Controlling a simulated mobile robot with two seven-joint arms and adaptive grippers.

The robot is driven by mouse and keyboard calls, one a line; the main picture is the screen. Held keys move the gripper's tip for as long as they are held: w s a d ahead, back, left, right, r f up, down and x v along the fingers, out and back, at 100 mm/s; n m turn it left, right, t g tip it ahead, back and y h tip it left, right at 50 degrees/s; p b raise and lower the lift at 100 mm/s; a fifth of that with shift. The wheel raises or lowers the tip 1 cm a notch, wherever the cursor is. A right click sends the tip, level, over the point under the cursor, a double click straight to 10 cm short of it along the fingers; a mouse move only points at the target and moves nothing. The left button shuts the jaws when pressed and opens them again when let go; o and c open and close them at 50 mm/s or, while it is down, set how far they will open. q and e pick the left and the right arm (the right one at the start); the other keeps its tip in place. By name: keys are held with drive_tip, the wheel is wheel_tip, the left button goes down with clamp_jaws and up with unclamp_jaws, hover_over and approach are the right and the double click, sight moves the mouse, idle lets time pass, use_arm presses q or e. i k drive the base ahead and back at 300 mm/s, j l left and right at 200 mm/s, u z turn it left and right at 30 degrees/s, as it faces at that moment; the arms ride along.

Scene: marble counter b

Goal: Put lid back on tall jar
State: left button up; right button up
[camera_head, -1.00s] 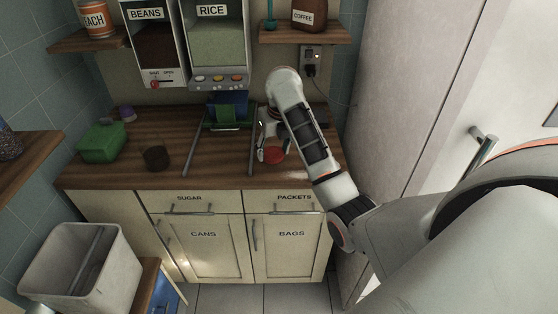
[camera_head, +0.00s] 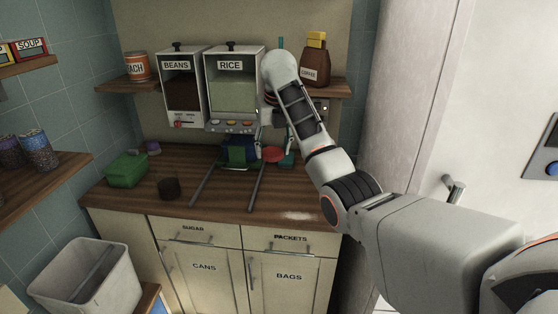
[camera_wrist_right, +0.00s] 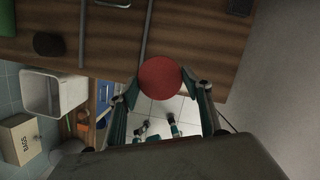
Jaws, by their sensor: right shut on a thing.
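A round red lid (camera_head: 272,154) is held flat above the back part of the counter. My right gripper (camera_head: 274,150) is shut on it; in the right wrist view the lid (camera_wrist_right: 160,78) sits between the two teal fingers. I cannot tell for sure which container is the tall jar. Two jars of dark contents, one with a blue top (camera_head: 36,150), stand on the left shelf.
The wooden counter (camera_head: 225,205) holds a green box (camera_head: 126,170), a dark cup (camera_head: 169,189) and two long grey rails. Bean (camera_head: 183,90) and rice (camera_head: 233,90) dispensers stand behind. A coffee bottle (camera_head: 316,66) is on the right shelf.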

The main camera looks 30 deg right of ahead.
sight(166, 178)
drive_tip(key=u, duration=1.15)
drive_tip(key=i+l, duration=0.15)
drive_tip(key=l, duration=0.25)
drive_tip(key=i+l, duration=0.1)
drive_tip(key=l, duration=0.3)
drive_tip(key=i+l, duration=0.15)
drive_tip(key=l, duration=0.25)
